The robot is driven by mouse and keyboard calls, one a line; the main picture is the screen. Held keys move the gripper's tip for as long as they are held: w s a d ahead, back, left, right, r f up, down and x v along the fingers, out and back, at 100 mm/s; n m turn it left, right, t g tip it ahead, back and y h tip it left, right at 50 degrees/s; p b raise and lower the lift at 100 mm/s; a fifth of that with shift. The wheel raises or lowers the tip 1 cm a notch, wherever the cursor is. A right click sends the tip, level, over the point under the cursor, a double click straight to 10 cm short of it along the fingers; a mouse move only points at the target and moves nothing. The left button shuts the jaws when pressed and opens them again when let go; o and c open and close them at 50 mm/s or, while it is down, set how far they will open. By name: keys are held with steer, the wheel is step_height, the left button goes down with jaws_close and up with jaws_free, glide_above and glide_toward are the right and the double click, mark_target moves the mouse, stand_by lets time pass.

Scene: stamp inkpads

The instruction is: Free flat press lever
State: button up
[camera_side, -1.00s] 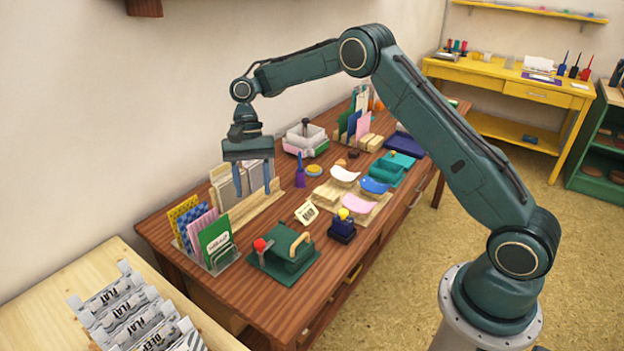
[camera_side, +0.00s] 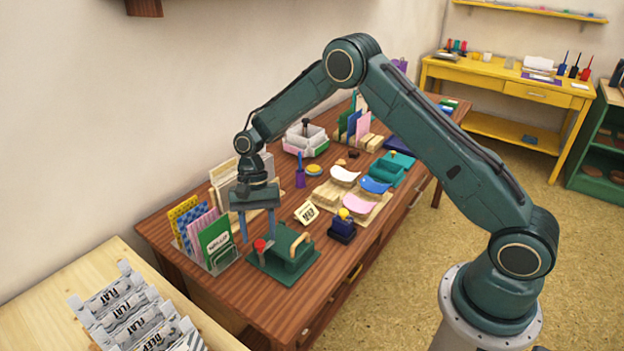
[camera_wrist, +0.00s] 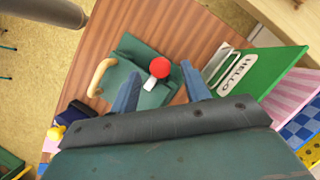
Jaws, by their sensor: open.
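The dark green flat press (camera_side: 288,258) sits on the brown table with a tan curved handle (camera_side: 300,244). Its lever ends in a red ball (camera_side: 260,245); the ball also shows in the wrist view (camera_wrist: 160,69) with a short white piece below it. My gripper (camera_side: 258,240) is open and points down above the press's lever side. In the wrist view its blue-grey fingertips (camera_wrist: 164,88) stand on either side of the lever's red ball, with gaps. I cannot tell whether the fingers are level with the ball.
A rack of cards with a green HELLO card (camera_side: 215,240) stands close left of the press. A dark blue stamp with a yellow knob (camera_side: 342,228) stands to its right. A small sign card (camera_side: 306,212) is behind it. Bare table lies in front.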

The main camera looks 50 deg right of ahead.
steer(key=shift+s+a+f, duration=0.2)
steer(key=shift+f, duration=0.35)
steer(key=shift+c, duration=0.5)
steer(key=c, duration=0.9)
